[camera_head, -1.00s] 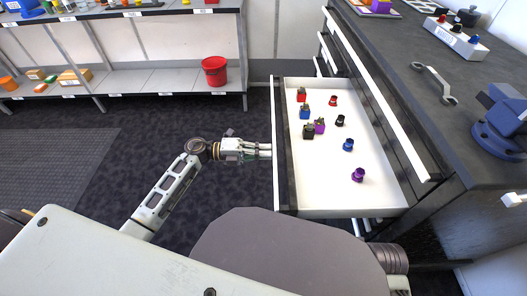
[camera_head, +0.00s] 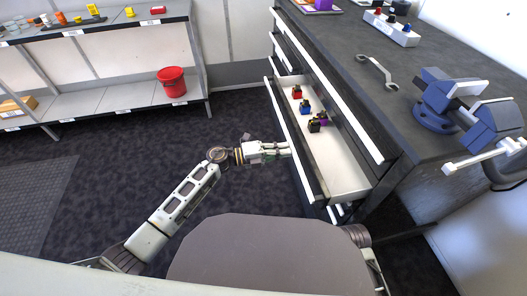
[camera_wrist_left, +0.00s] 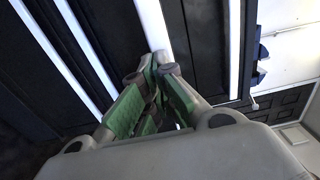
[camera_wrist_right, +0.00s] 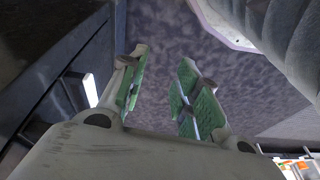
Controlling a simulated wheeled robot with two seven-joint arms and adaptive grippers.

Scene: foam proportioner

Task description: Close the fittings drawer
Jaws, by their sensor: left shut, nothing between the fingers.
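The fittings drawer (camera_head: 346,178) is partly open under the dark workbench, with its white interior showing. Red (camera_head: 297,92), blue (camera_head: 305,107), black (camera_head: 314,126) and purple fittings stand in the visible part; the back of the drawer is hidden under the bench. My left gripper (camera_head: 287,150) is shut and empty, with its fingertips at the drawer's front, seemingly touching it. In the left wrist view the shut fingers (camera_wrist_left: 158,75) point at a white handle strip. My right gripper (camera_wrist_right: 160,80) is open and empty in the right wrist view, beside a dark cabinet.
A blue vise (camera_head: 440,105) and a wrench (camera_head: 377,72) are on the bench top (camera_head: 350,50). A red bucket (camera_head: 172,82) stands on the low shelf at the back left. The dark floor (camera_head: 120,150) left of the drawer is clear.

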